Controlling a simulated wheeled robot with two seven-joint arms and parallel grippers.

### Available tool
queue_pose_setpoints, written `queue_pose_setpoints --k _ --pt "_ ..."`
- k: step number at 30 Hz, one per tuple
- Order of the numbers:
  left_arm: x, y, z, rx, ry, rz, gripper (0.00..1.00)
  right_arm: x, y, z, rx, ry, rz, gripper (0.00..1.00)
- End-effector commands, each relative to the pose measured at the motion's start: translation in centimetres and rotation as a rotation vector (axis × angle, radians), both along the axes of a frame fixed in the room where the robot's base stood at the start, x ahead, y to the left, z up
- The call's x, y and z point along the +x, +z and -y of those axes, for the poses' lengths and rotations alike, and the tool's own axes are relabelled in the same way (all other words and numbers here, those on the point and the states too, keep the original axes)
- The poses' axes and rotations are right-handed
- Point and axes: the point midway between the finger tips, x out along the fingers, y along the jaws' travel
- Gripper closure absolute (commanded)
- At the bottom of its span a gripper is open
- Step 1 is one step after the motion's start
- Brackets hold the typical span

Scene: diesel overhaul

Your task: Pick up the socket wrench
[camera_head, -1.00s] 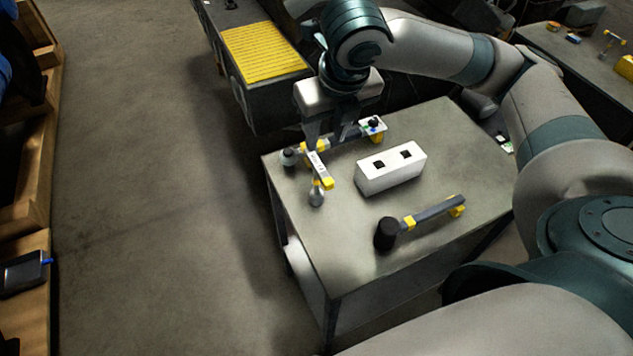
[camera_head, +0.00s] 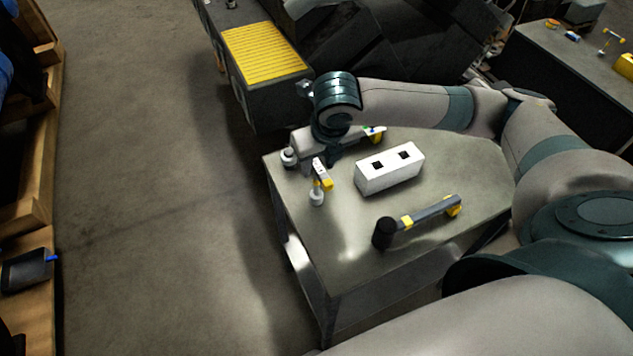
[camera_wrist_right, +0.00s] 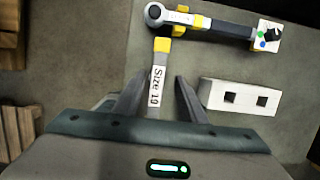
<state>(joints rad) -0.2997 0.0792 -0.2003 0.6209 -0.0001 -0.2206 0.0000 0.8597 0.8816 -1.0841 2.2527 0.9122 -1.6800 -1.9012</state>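A socket wrench with a round ratchet head (camera_wrist_right: 155,14), yellow bands and a dark handle (camera_wrist_right: 225,28) lies along the table's far edge. In the head view its head (camera_head: 288,156) shows left of my gripper. A bar labelled "Size 19" (camera_wrist_right: 157,85), with a yellow end, shows between my right fingers in the wrist view; its label also shows in the head view (camera_head: 319,167). My right gripper (camera_wrist_right: 155,82) is open, pointing down over the table's far left; its fingers look apart from the bar. My arm hides part of the wrench. My left gripper is out of view.
A white block (camera_head: 390,168) with two square holes stands mid-table. A tool with a black cylindrical head (camera_head: 384,233) and grey handle lies nearer. A card with coloured dots (camera_wrist_right: 264,34) is at the wrench's handle end.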

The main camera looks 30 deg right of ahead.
Motion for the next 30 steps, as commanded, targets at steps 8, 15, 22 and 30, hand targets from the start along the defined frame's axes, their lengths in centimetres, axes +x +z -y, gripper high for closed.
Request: queue_pose_setpoints --k 8,15,22,30 --pt "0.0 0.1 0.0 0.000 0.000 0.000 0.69 0.0 -0.1 0.0 0.000 0.000 -0.001 0.62" --pt "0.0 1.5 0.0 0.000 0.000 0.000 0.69 0.2 -1.8 -0.4 0.001 -0.001 -0.005 0.62" --pt "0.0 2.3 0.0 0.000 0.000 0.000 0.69 0.9 -4.5 -0.4 -0.001 -0.001 -0.003 0.62" --pt "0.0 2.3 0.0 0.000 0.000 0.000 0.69 1.0 -5.1 -0.5 0.001 0.001 -0.001 0.62"
